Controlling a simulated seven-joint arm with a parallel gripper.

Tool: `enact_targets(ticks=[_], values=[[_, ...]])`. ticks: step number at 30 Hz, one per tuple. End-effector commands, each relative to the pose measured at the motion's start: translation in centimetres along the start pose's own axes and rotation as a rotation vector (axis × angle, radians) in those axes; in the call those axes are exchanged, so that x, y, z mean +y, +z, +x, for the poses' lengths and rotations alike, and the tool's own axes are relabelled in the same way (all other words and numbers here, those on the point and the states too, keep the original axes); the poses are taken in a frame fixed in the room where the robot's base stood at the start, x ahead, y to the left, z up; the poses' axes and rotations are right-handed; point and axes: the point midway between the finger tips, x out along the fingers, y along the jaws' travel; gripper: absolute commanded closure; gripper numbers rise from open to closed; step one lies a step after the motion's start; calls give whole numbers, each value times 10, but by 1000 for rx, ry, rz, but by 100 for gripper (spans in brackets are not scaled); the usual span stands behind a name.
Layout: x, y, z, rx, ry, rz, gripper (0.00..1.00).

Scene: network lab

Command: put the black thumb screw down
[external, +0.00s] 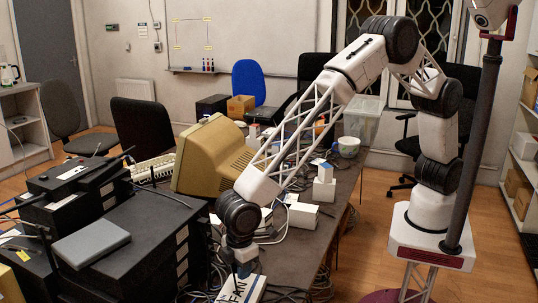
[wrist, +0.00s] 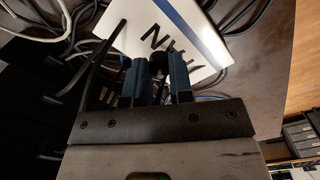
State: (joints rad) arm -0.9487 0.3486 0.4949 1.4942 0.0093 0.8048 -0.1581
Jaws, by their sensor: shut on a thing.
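My gripper (wrist: 158,68) shows in the wrist view with its two blue fingers close together. A small dark piece, the black thumb screw (wrist: 159,58), sits between the fingertips; its shape is hard to make out. The fingertips are over a white box with a blue stripe and black letters (wrist: 205,38); I cannot tell whether the screw touches it. In the external view the wrist hangs low at the table's front, over the same white box (external: 243,289), and the fingers and screw are too small or hidden to make out there.
Tangled cables (wrist: 70,40) lie around the box. A stack of black equipment cases (external: 145,240) stands to the left of the wrist, and a beige monitor (external: 215,155) behind it. The dark table (external: 295,255) has some bare room to the right of the wrist.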

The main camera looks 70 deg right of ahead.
Motion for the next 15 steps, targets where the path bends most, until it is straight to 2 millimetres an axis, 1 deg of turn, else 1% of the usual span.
enact_targets(ticks=[7,11,15], values=[[0,-2,0,0,0,0,100],[2,-9,0,1,0,0,100],[2,-8,19,-3,0,0,100]])
